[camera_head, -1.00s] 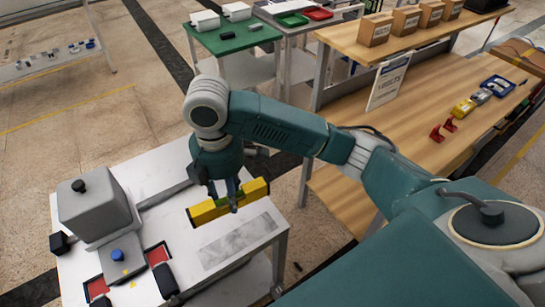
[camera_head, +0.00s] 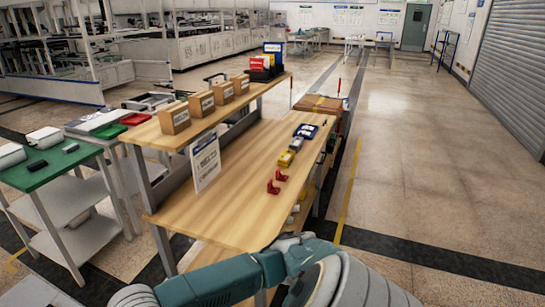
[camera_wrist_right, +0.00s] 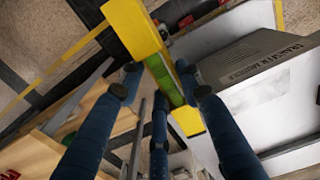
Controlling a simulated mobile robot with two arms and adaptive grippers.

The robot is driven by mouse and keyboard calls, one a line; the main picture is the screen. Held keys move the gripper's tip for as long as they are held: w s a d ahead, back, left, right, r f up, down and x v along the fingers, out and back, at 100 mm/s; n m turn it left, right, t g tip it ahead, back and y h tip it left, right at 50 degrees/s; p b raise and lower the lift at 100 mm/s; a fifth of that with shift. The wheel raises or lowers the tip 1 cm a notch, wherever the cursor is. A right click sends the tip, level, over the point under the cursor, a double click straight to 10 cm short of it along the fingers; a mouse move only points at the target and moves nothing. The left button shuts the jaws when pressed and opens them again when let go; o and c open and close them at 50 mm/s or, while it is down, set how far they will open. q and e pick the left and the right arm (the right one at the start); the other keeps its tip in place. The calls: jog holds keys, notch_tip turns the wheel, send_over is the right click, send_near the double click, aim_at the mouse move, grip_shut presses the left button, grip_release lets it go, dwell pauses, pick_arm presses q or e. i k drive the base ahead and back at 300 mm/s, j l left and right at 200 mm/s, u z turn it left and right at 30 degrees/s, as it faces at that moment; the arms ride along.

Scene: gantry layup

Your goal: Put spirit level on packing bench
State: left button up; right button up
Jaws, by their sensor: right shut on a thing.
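The spirit level is a yellow bar (camera_wrist_right: 146,38) with a green vial in its middle, seen in the right wrist view. My right gripper (camera_wrist_right: 167,92) is shut on it near the middle, with dark blue fingers around it, and the level is held off the ground. The gripper and the level are out of the head view, where only part of my arm shows along the bottom. The packing bench (camera_head: 232,214) has a light wooden top and an upper shelf, in the middle of the head view. My left gripper is in no view.
Cardboard boxes (camera_head: 174,118) line the upper shelf. The bench's near end is bare. A green-topped table (camera_head: 45,165) stands left.

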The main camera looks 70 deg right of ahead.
aim_at(254, 220)
jog(key=k+l, duration=0.1)
jog(key=l, duration=0.3)
jog(key=k+l, duration=0.1)
jog(key=l, duration=0.35)
jog(key=k+l, duration=0.1)
jog(key=l, duration=0.3)
jog(key=k+l, duration=0.1)
jog(key=l, duration=0.3)
jog(key=k+l, duration=0.15)
jog(key=l, duration=0.25)
